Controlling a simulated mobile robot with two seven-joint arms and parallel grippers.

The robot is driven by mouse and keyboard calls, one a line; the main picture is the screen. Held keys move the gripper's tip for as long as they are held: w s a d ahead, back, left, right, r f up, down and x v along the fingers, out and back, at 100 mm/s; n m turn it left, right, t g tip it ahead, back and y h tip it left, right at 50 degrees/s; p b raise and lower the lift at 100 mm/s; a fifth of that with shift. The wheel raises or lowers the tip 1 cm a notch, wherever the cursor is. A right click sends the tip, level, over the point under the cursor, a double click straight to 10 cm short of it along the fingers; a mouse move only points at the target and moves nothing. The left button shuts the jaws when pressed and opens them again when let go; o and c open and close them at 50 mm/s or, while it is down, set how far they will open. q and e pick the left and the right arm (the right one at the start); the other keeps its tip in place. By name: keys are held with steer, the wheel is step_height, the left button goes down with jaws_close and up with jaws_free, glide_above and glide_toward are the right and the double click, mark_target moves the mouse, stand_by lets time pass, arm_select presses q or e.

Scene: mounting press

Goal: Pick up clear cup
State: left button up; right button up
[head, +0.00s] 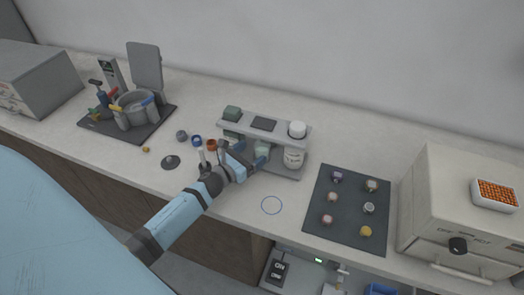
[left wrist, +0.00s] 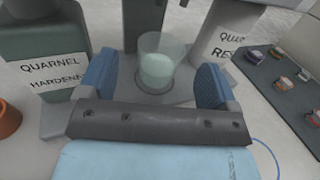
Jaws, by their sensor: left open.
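The clear cup (left wrist: 161,64) stands upright on the grey base of a dispenser stand, in the middle of the left wrist view. It looks pale green. In the head view the cup (head: 262,148) shows small under the stand's shelf. My left gripper (head: 252,160) is open, low at the front of the stand. In the left wrist view its blue fingers (left wrist: 157,84) lie to the left and right of the cup, with a gap on both sides. I cannot tell how deep the cup sits between them. My right gripper is not in view.
A green container labelled Quarnel Hardener (left wrist: 42,62) stands close left of the fingers, and a white labelled container (head: 293,157) stands close right. The stand's shelf (head: 264,125) is overhead. A dark mat (head: 345,235) with several small round pieces lies right, beside a beige oven (head: 455,210).

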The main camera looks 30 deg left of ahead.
mark_target(256, 150)
arm_select(q)
steer(key=w, duration=0.2)
steer(key=w+d+p, duration=0.1)
steer(key=w, duration=0.2)
steer(key=shift+w+f, duration=0.1)
steer(key=shift+c, duration=0.2)
steer(key=c, duration=1)
